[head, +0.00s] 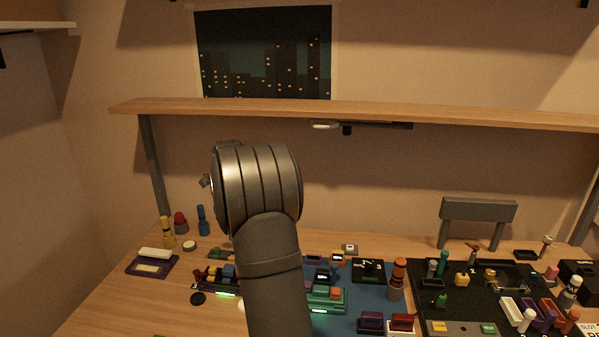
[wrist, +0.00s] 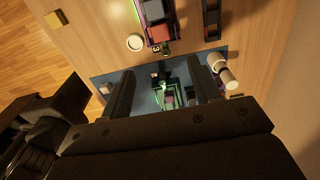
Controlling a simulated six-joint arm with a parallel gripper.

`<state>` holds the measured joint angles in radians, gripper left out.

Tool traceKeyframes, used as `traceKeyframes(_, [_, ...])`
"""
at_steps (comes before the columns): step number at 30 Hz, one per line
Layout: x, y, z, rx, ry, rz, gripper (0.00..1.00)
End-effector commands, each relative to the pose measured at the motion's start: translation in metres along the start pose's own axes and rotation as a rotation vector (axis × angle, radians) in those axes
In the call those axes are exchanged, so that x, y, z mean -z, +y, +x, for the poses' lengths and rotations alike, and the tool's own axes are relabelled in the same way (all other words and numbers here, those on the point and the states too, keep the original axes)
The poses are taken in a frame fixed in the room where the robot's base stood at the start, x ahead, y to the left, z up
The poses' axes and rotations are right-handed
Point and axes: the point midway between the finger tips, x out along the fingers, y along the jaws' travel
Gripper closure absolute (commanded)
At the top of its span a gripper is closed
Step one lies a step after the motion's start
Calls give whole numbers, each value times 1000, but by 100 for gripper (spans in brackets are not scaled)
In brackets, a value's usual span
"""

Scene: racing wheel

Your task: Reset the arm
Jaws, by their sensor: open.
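My arm (head: 268,260) rises through the middle of the head view, with a broad ribbed metal joint at its top. My gripper is not visible in the head view. In the wrist view my gripper (wrist: 164,82) shows two dark fingers spread wide apart, with no object clasped between them. Through the gap I see a blue mat (wrist: 148,78) with a green-edged item (wrist: 172,92) on it, beyond the fingers. A white cylinder (wrist: 228,78) shows beside the right finger; I cannot tell if they touch.
The wooden desk (head: 130,300) holds a blue mat (head: 365,300) and a black board (head: 450,305) crowded with small pieces. A red-topped cylinder (head: 397,278) stands between them. A wooden shelf (head: 400,112) spans above. The desk's left front is mostly clear.

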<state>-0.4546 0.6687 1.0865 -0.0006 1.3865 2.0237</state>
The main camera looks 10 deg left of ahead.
Motion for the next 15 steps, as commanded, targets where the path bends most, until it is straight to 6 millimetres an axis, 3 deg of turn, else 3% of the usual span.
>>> traceKeyframes(15, [0,1,104,-4,2,0,43])
